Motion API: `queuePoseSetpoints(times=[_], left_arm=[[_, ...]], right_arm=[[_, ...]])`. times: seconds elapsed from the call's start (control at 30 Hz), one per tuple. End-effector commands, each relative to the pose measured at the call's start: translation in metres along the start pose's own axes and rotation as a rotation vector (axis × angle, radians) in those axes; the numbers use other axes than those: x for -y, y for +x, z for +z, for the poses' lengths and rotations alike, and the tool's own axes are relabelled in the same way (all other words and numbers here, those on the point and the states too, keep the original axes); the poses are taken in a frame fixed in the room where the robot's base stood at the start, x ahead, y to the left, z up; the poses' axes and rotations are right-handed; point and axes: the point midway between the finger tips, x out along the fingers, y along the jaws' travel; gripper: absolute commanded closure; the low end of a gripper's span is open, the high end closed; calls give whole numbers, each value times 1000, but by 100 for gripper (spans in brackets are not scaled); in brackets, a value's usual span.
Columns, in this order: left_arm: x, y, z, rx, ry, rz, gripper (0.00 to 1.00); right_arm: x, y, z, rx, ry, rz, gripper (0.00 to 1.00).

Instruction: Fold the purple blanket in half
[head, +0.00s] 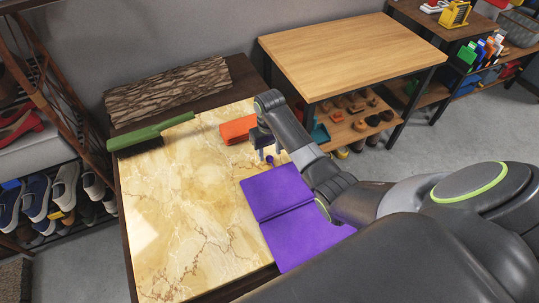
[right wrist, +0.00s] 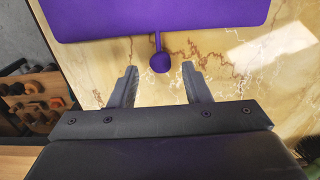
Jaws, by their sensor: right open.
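The purple blanket (head: 292,218) lies flat on the marble-topped table, with a crease line across it. A thin tab with a round knob (right wrist: 160,62) sticks out from its edge in the right wrist view, where the blanket (right wrist: 160,15) fills the top. My right gripper (head: 268,158) is above the table at the blanket's far edge. In the right wrist view the right gripper's fingers (right wrist: 158,88) are apart and empty, with the knob just beyond and between their tips. My right arm hides part of the blanket's right side. My left gripper is not in view.
The marble table (head: 180,220) has free room left of the blanket. An orange block (head: 238,129) and a green brush (head: 150,133) lie toward its back. A wooden table (head: 350,48) stands behind at right, and a shoe rack (head: 50,200) at left.

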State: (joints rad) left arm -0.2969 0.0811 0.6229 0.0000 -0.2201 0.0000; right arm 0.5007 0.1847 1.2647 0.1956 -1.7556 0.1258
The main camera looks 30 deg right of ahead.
Motion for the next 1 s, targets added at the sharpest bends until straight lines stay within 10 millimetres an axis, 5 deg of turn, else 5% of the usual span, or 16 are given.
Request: queuePoseSetpoints(times=[0.2,0.5,0.83,1.0], left_arm=[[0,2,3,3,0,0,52],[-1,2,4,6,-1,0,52],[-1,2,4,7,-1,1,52],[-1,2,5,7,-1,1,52]], right_arm=[[0,20,0,1,-1,0,57],[0,22,0,-1,-1,0,57],[0,22,0,-1,-1,0,99],[0,21,0,-1,-1,0,100]])
